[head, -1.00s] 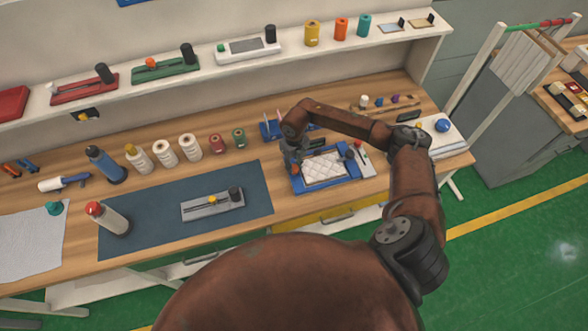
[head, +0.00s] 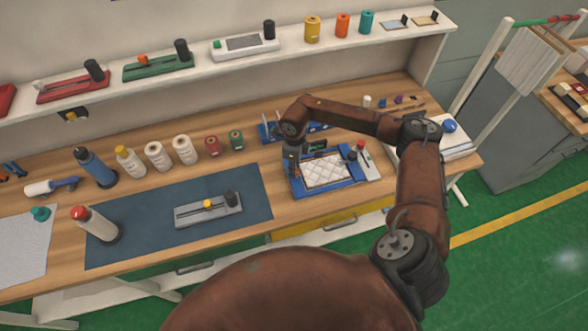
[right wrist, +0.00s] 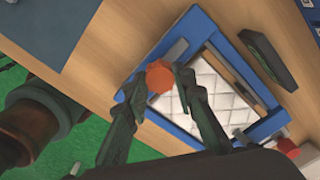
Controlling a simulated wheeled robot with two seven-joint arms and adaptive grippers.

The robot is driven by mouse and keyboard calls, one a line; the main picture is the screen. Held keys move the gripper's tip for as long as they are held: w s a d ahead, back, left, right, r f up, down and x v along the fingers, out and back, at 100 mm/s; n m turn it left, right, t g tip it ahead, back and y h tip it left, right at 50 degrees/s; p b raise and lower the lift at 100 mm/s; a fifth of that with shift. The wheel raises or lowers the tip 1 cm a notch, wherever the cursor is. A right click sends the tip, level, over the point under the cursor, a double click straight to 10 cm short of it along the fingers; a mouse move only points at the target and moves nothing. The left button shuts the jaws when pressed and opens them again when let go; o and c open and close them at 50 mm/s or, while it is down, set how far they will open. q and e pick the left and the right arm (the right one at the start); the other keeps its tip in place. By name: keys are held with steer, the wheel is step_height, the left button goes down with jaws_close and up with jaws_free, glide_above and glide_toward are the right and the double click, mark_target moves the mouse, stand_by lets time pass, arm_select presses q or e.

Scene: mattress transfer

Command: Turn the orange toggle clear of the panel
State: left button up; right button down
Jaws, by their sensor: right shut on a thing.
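The orange toggle (right wrist: 160,77) is at the near corner of the blue frame in the right wrist view. My right gripper (right wrist: 159,80) is shut on it, one finger on each side. A grey bar (right wrist: 177,51) lies beside the toggle on the frame. The white quilted panel (right wrist: 213,82) lies inside the blue frame (head: 341,186). In the head view my right gripper (head: 293,171) points down at the frame's left side and hides the toggle. Whether the toggle overlaps the panel is unclear. My left gripper is not in view.
A dark block (right wrist: 268,60) stands behind the frame. A red knob (right wrist: 288,146) is at the frame's other end. A blue mat (head: 140,235) with a grey fixture (head: 190,216) lies to the left. Several bottles and spools line the bench behind.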

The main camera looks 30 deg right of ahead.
stand_by(0.4)
steer(key=c, duration=1.6)
jaws_free()
step_height(320, 180, up, 12)
